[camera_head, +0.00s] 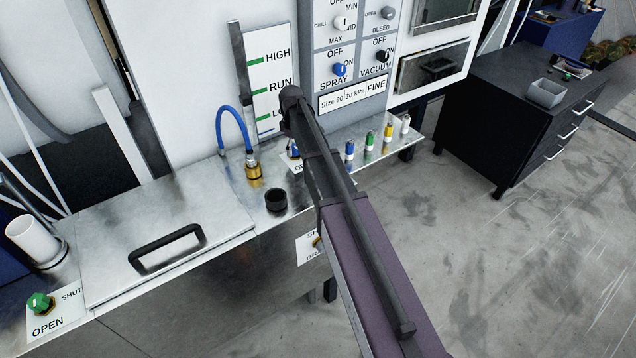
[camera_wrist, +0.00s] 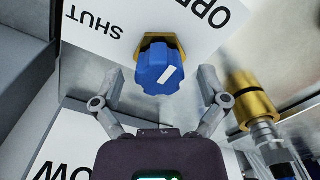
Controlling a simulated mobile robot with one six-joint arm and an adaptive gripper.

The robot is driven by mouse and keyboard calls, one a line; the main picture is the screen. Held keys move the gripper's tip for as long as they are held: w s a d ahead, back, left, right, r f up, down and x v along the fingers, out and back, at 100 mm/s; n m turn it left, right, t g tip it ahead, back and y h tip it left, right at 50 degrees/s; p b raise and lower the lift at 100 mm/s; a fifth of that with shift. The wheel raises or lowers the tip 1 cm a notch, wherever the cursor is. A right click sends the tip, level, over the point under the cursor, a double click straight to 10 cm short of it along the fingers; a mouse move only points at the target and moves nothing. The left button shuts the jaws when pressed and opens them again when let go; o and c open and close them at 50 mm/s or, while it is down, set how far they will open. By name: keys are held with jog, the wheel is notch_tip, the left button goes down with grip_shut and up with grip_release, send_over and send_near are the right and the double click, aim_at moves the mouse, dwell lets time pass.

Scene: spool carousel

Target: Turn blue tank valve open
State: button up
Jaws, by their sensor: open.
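The blue tank valve knob (camera_wrist: 160,68) sits on a brass hexagonal base in the wrist view. A white mark lies slantwise on its face. Its white plate (camera_wrist: 128,25) reads SHUT at left and OPEN at right, upside down. My gripper (camera_wrist: 161,84) is open, with one finger on each side of the knob's near end and gaps between. Nothing is held. In the head view a small blue part of the valve (camera_head: 294,151) shows beside my arm; the arm hides the rest, and my gripper's fingers cannot be made out.
A brass fitting (camera_wrist: 252,100) stands close to the right finger. In the head view a brass coupling (camera_head: 254,172) with a blue hose (camera_head: 219,125) and a black cup (camera_head: 276,199) stand left of my arm. Several small bottles (camera_head: 369,142) line the bench at right. A green valve (camera_head: 40,303) is far left.

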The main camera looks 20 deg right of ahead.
aim_at(295, 146)
jog(key=shift+n, duration=1)
jog(key=shift+r+p, duration=0.35)
notch_tip(295, 146, up, 14)
jog(key=p, duration=1.4)
jog(key=s+f+m+b, duration=0.2)
jog(key=s+m, duration=0.4)
jog(key=s, duration=0.8)
jog(key=s+f+m+b, duration=0.1)
jog(key=s+m, duration=0.5)
jog(key=s, duration=0.8)
jog(key=shift+s+f+b, duration=0.2)
jog(key=shift+f+b, duration=0.2)
jog(key=shift+f, duration=0.05)
jog(key=shift+s, duration=0.35)
